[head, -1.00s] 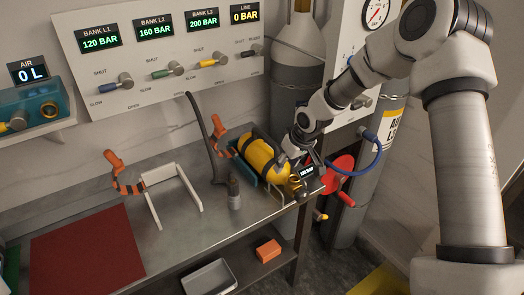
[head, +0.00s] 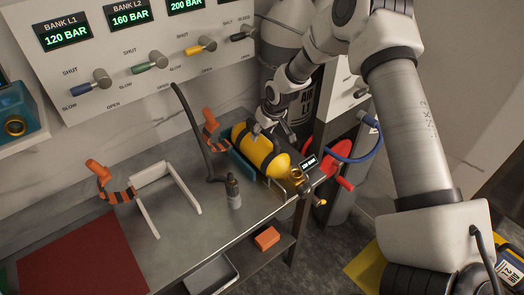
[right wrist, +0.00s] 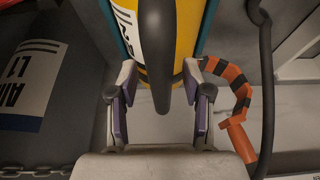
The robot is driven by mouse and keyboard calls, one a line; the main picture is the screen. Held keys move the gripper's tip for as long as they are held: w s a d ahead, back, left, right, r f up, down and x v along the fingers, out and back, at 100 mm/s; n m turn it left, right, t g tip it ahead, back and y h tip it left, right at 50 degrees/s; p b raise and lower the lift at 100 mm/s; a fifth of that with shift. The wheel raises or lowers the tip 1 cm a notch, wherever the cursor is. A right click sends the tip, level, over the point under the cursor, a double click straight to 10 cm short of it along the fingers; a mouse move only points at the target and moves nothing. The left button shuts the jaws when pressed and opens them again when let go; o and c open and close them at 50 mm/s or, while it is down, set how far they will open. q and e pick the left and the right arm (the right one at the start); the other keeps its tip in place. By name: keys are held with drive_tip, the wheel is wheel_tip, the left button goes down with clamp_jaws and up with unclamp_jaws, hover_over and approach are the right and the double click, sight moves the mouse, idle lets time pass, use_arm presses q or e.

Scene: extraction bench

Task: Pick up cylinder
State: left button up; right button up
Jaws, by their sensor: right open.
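The yellow cylinder (head: 275,159) with black bands lies on its side in a teal cradle (head: 240,166) at the bench's right end. Its brass valve (head: 297,175) points toward the bench edge. My right gripper (head: 262,134) is over the cylinder's upper side, partly hidden by its own wrist. In the right wrist view my right gripper (right wrist: 160,105) is open, one finger on each side of a dark strip (right wrist: 159,60) on the yellow cylinder (right wrist: 187,35). Contact cannot be told. My left gripper is not in view.
A white frame (head: 150,172) and red mat (head: 75,255) lie further left. A red handwheel (head: 325,160) is to the right.

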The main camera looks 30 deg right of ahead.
drive_tip(key=shift+s+r, duration=0.4)
drive_tip(key=shift+s, duration=0.05)
drive_tip(key=shift+w+f, duration=0.25)
drive_tip(key=shift+f, duration=0.15)
drive_tip(key=shift+s+r, duration=0.1)
drive_tip(key=shift+s, duration=0.05)
clamp_jaws()
drive_tip(key=shift+w, duration=0.2)
